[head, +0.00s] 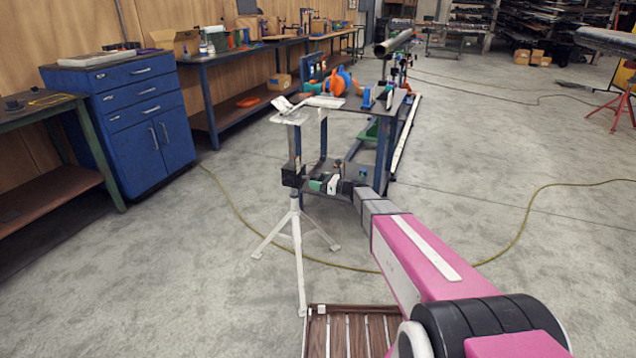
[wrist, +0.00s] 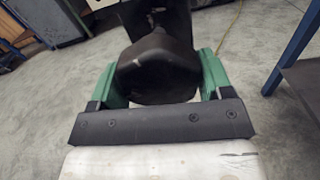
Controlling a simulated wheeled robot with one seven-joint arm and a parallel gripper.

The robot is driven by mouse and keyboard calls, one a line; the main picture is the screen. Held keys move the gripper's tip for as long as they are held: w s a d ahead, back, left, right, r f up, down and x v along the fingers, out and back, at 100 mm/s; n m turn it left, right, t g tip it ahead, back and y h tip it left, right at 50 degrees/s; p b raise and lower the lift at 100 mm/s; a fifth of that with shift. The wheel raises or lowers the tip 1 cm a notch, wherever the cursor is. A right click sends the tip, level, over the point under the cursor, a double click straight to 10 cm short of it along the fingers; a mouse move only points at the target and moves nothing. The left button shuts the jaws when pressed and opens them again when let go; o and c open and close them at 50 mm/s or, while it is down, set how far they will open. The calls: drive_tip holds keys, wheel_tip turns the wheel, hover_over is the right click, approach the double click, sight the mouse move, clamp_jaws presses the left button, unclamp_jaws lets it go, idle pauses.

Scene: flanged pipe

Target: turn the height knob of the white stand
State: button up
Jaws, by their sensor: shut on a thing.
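My gripper (head: 315,185) reaches this block from the right. In the wrist view the height knob (wrist: 158,76) is a large, dark, faceted shape between the two green fingers. My gripper is shut on the knob, with a finger on each side. The knob hides most of the post behind it in the wrist view.
A blue-legged workbench (head: 383,150) stands right behind the stand, with an orange tool (head: 340,80) on top. A blue cabinet (head: 150,140) is at the left. A yellow hose (head: 510,245) crosses the floor. A slatted wooden pallet (head: 318,335) lies in front. Floor at the left is clear.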

drive_tip(key=shift+m, duration=1.5)
drive_tip(key=o, duration=0.9)
drive_tip(key=v, duration=1.1)
